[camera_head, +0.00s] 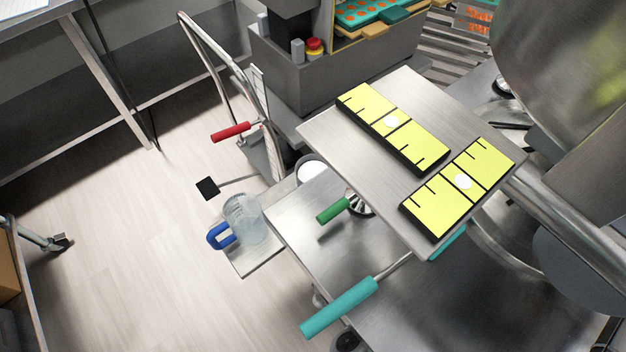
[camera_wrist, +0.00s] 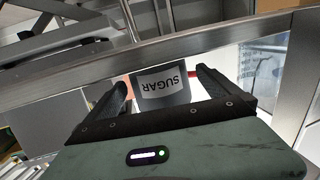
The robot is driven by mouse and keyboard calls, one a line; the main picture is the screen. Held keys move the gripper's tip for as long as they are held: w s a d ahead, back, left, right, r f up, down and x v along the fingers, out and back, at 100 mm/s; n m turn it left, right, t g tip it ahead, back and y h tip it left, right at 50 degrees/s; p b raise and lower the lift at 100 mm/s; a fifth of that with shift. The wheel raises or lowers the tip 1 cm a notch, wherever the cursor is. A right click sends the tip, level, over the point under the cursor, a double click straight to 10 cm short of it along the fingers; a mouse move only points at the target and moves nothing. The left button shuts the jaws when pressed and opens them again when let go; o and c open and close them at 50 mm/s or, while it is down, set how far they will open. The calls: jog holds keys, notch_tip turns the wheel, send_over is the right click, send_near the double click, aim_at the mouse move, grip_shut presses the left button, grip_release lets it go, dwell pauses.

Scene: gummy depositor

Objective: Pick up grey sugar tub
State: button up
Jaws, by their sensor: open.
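The grey sugar tub (camera_wrist: 161,88) shows in the wrist view, its white SUGAR label appearing upside down. My gripper (camera_wrist: 168,82) is open, with one dark finger to the left of the tub and one to the right. The tub appears between the fingers; I cannot tell how deep between them it is. The gripper is not visible in the head view. A round container with white contents (camera_head: 311,169) stands beside the steel table in the head view; I cannot tell if it is the same tub.
In the head view, a clear jug with a blue handle (camera_head: 243,219), green handle (camera_head: 333,210) and teal handle (camera_head: 339,307) are close by. Two yellow-faced black panels (camera_head: 393,127) lie on the steel top.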

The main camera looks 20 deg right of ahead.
aim_at(302, 171)
jog(key=b+x, duration=0.1)
jog(key=x, duration=0.3)
jog(key=shift+w+f, duration=0.1)
jog(key=shift+w, duration=0.3)
jog(key=c, duration=1.6)
